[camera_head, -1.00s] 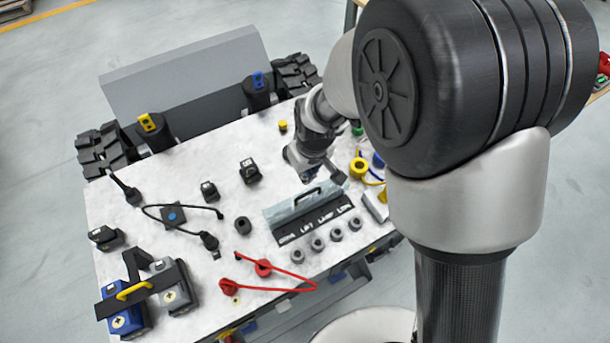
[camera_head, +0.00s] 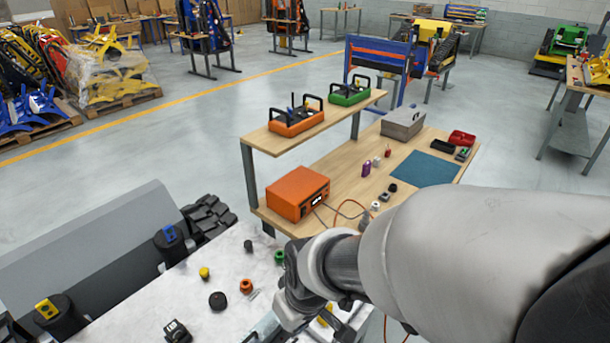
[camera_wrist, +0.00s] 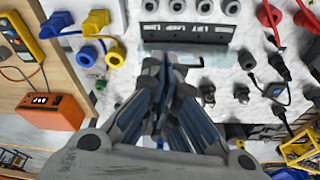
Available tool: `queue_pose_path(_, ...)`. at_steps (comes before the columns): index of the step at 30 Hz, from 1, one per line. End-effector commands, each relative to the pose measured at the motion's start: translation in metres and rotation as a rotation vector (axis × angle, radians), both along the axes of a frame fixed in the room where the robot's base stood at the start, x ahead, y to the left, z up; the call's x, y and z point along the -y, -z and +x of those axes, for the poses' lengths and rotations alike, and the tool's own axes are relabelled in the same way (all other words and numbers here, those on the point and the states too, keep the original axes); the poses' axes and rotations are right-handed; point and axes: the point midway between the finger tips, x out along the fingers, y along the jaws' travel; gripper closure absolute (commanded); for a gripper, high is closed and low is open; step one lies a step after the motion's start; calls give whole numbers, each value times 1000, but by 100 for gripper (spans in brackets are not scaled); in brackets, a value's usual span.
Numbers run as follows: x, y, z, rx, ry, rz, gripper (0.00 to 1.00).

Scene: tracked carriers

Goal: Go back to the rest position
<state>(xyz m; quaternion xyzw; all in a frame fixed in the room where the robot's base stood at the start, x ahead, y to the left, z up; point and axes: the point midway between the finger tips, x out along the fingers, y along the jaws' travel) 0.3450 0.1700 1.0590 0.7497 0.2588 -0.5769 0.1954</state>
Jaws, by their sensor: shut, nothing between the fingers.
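My gripper (camera_wrist: 165,62) is shut and empty in the wrist view. Its fingertips are over the white-topped carrier deck (camera_wrist: 222,72), close to the panel with the dark labelled strip (camera_wrist: 187,33). I cannot tell the gap from fingertips to panel. In the head view my arm reaches in from the lower right, and its wrist end is over the near right part of the deck (camera_head: 185,290); the fingertips are not clear there.
An orange box (camera_head: 297,193) stands on a wooden bench (camera_head: 335,190) beyond the deck. A raised shelf (camera_head: 270,138) carries orange and green units. Grey round parts (camera_wrist: 203,6) and red cable ends (camera_wrist: 270,15) lie near the panel. Open floor (camera_head: 215,110) lies behind.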

Motion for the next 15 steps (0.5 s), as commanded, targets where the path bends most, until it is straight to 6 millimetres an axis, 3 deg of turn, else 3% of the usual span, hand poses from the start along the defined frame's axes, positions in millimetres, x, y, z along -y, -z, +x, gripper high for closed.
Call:
queue_pose_path(1,21,-25,0,24,68,14,100)
queue_pose_path(6,84,-80,-24,65,281,35,100)
queue_pose_path(12,142,-120,-69,114,512,43,100)
queue_pose_path(15,159,-128,-88,130,594,44,100)
